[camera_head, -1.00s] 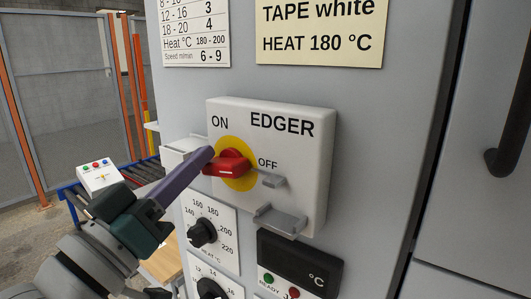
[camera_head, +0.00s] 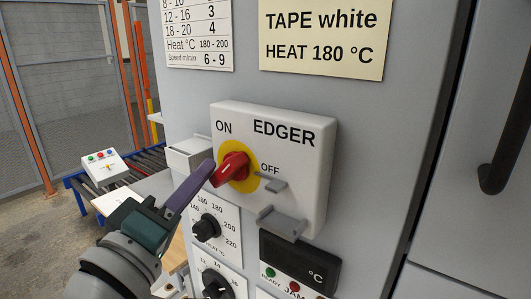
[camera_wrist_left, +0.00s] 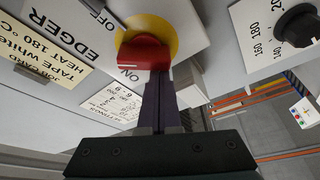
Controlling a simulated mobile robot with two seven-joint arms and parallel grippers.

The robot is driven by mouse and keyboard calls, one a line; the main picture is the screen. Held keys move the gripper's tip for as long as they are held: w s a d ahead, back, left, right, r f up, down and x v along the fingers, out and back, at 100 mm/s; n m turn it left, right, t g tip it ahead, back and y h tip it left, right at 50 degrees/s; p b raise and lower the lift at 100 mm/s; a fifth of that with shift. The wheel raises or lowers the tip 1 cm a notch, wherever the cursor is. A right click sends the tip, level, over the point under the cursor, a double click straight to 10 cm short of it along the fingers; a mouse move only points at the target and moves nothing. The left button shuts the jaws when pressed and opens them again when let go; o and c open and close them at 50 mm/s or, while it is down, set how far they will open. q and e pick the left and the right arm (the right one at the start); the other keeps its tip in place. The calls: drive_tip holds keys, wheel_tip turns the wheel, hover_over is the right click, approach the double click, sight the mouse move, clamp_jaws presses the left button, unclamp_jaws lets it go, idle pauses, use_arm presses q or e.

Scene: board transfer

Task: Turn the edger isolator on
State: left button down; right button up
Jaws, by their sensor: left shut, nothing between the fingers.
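The edger isolator is a white box (camera_head: 297,170) marked ON and EDGER, with OFF beside the dial. Its red handle (camera_head: 233,168) sits on a yellow disc (camera_head: 246,183) and slants, its near end pointing down and left. The handle also shows in the left wrist view (camera_wrist_left: 145,54), with the disc (camera_wrist_left: 152,22) behind it. My left gripper (camera_head: 208,166) is shut and empty, its purple fingers beside the handle's lower-left end. In the left wrist view the fingertips (camera_wrist_left: 157,72) meet the handle's edge; I cannot tell whether they press on it. My right gripper is not in view.
Grey brackets (camera_head: 281,222) stick out at the box's lower edge. Below are a black heat knob (camera_head: 207,228) and a dark °C display (camera_head: 300,262). A small button box (camera_head: 105,166) stands by rollers at the left. A black door handle (camera_head: 503,150) is at the right.

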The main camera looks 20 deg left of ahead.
use_arm(q)
drive_tip(key=n, duration=0.1)
drive_tip(key=n+p, duration=0.1)
drive_tip(key=n, duration=0.1)
drive_tip(key=n+g+p, duration=0.1)
drive_tip(key=shift+d+f+y, duration=0.2)
drive_tip(key=shift+f+y, duration=0.1)
drive_tip(key=shift+s+d+f+n+g+p, duration=0.1)
drive_tip(key=shift+n+g+p, duration=0.15)
drive_tip(key=shift+n, duration=0.35)
drive_tip(key=shift+f+n+g+p, duration=0.1)
drive_tip(key=shift+n+g+p, duration=0.15)
drive_tip(key=shift+n, duration=0.35)
drive_tip(key=shift+f+n, duration=0.1)
drive_tip(key=shift+n, duration=0.3)
drive_tip(key=shift+s, duration=0.1)
drive_tip(key=s+b, duration=0.1)
drive_tip(key=s, duration=0.8)
drive_tip(key=shift+s+b, duration=0.4)
